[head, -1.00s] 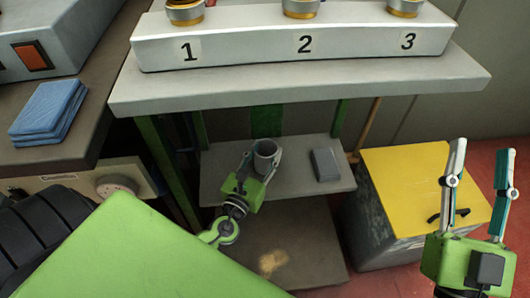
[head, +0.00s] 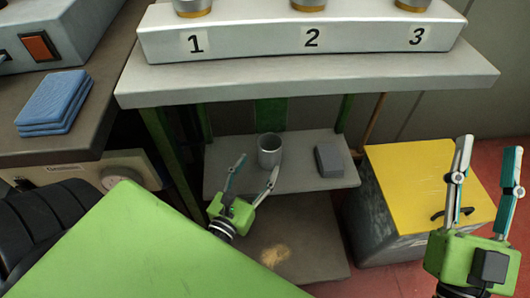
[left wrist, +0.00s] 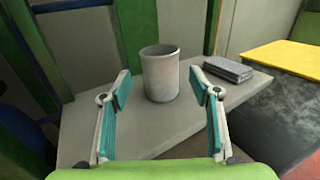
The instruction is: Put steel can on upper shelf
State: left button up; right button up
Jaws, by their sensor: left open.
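The steel can (head: 270,151) is a plain grey open-topped cylinder. It stands upright on the upper shelf (head: 225,163) of the stand, under the numbered top. It also shows in the left wrist view (left wrist: 160,76), on the grey shelf board (left wrist: 190,122). My left gripper (head: 254,163) is open and empty, in front of the can and apart from it. In the left wrist view its fingers (left wrist: 160,80) are spread, with the can beyond and between them. My right gripper (head: 490,146) is open and empty at the right, in front of the yellow-topped box.
A grey block (head: 328,160) lies on the same shelf, right of the can. A lower shelf (head: 300,240) lies below. The stand's top (head: 300,84) overhangs the can. A yellow-topped box (head: 415,185) stands right. Blue cloths (head: 55,100) lie on the left bench.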

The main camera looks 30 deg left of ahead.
pick_arm(q)
jog(key=s, duration=0.1)
jog(key=s+n, duration=0.1)
jog(key=s, duration=0.1)
jog(key=shift+d+n, duration=0.3)
jog(key=shift+d, duration=0.1)
jog(key=w+d+n, duration=0.1)
jog(key=n, duration=0.1)
jog(key=w+d+n+g+h, duration=0.1)
jog(key=n, duration=0.2)
jog(key=w+d+r+n, duration=0.1)
jog(key=d+n, duration=0.1)
jog(key=shift+h, duration=0.3)
jog(key=w+d+r+n+h, duration=0.2)
jog(key=d+r+n+h, duration=0.2)
jog(key=d+r+n, duration=0.35)
notch_tip(320, 180, up, 22)
jog(key=s+d+n+t+h, duration=0.1)
jog(key=n+t+h, duration=0.2)
jog(key=n, duration=1.2)
jog(key=t, duration=0.3)
jog(key=shift+s+d+f+n+t, duration=0.15)
jog(key=shift+s+n+t, duration=0.1)
jog(key=shift+n+t, duration=0.15)
jog(key=shift+f, duration=0.1)
